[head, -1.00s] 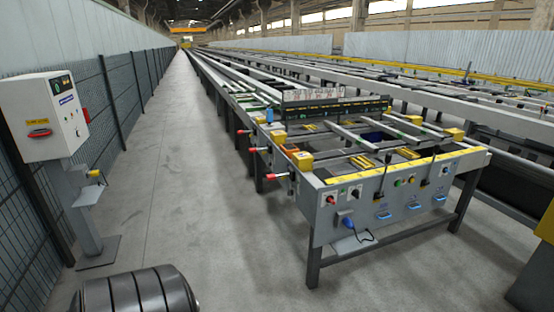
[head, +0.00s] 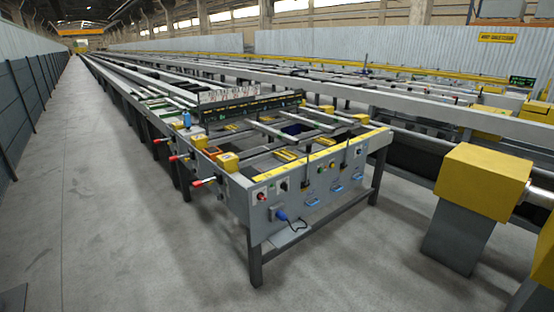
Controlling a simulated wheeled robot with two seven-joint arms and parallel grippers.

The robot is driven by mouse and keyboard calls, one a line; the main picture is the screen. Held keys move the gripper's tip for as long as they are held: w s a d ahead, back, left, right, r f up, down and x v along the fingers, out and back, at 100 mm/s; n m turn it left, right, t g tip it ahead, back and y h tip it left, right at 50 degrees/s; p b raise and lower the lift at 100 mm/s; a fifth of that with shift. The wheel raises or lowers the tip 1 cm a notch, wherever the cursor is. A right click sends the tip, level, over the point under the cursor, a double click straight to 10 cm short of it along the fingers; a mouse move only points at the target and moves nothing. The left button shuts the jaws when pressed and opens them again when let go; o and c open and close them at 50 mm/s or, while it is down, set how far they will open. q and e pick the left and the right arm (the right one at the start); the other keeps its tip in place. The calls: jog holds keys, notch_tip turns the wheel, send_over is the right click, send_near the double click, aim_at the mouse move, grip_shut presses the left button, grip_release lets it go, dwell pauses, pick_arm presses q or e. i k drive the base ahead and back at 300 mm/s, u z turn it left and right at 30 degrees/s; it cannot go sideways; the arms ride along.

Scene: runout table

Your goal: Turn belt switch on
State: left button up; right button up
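The runout table (head: 268,225) stands at the middle with a grey front control panel facing me. At the panel's left end is a small control with a red part (head: 261,197). A dark knob (head: 284,186) sits to its right, and more small buttons follow along the panel. A blue plug (head: 281,214) with a dark cable is below them. Labels are too small to read, so I cannot tell which control is the belt switch or how it is set. Neither of my grippers is in view.
Red-tipped handles (head: 197,183) stick out from the table's left side.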

aim_at(261, 196)
jog(key=z, duration=1)
jog(key=i, duration=3.05)
jog(key=u, duration=1.75)
